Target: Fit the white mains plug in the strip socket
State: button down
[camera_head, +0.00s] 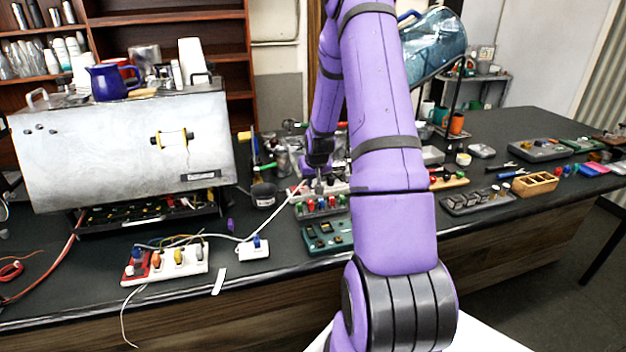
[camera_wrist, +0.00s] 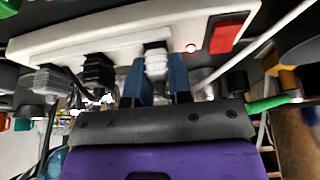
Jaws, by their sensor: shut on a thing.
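In the wrist view, my gripper (camera_wrist: 157,78) has its two blue fingers shut on the white mains plug (camera_wrist: 155,62). The plug is at the face of the white strip socket (camera_wrist: 110,38), between a black plug and the strip's red switch. I cannot tell whether its pins are in. In the head view, my gripper (camera_head: 319,186) points down at the white strip (camera_head: 335,188) at the middle of the bench. The plug itself is too small to make out there.
In the wrist view, a black plug (camera_wrist: 98,72) and a grey plug (camera_wrist: 52,80) sit along the strip beside the red switch (camera_wrist: 228,33). In the head view, a second white strip (camera_head: 180,264) with several plugs lies front left. A green tray (camera_head: 328,236) lies in front of my gripper.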

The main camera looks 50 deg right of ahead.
jog(key=c, duration=1)
grip_release()
jog(key=shift+o, duration=0.2)
jog(key=v, duration=1.1)
jog(key=shift+w, duration=0.1)
jog(key=s+a+r+n, duration=0.2)
jog(key=s+a+r, duration=0.1)
jog(key=a+r, duration=0.6)
jog(key=s+a+r+n, duration=0.1)
jog(key=s+a+r, duration=0.1)
jog(key=a+r, duration=0.75)
jog(key=s+a+r+n+t+y, duration=0.1)
jog(key=s+a+r+n+y, duration=0.1)
jog(key=s+a, duration=1.2)
jog(key=s+r+n, duration=0.1)
jog(key=s+r, duration=0.1)
jog(key=s, duration=0.1)
jog(key=shift+a+r, duration=0.2)
jog(key=shift+a, duration=0.1)
